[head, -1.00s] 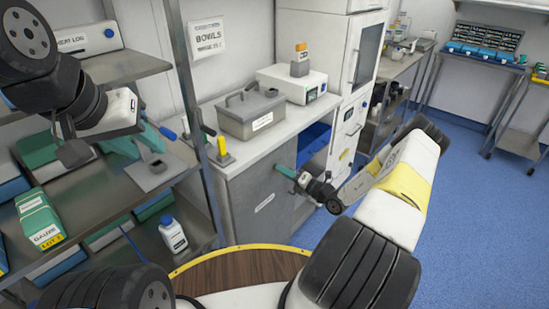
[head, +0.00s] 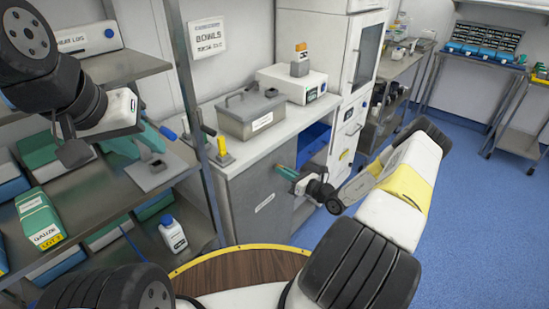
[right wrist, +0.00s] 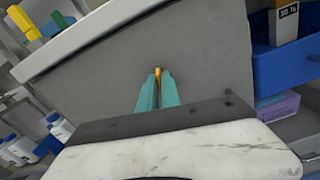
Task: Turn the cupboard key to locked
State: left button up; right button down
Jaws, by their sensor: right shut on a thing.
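The cupboard key (right wrist: 158,74) shows in the right wrist view as a thin orange-yellow piece at the grey panel. My right gripper (right wrist: 157,84) has its teal fingers shut on it, close to the panel. In the head view my right gripper (head: 283,173) reaches the upper right part of the cupboard front, and the key is hidden there. The key's turn angle is hard to tell. My left gripper (head: 72,150) hangs by the shelves at left, its fingers mostly hidden.
A grey lidded box (head: 251,112) and a white device (head: 291,84) stand on the counter. A blue drawer (right wrist: 283,62) or bin sits right of the panel. Metal shelves (head: 110,195) with cartons and a bottle (head: 172,234) fill the left. Blue floor is clear at right.

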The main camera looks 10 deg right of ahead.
jog(key=shift+f+n, duration=0.1)
jog(key=shift+n, duration=0.9)
jog(key=c, duration=1.6)
grip_release()
jog(key=shift+o, duration=0.2)
jog(key=shift+s, duration=0.1)
jog(key=v, duration=0.7)
jog(key=shift+s+d, duration=0.25)
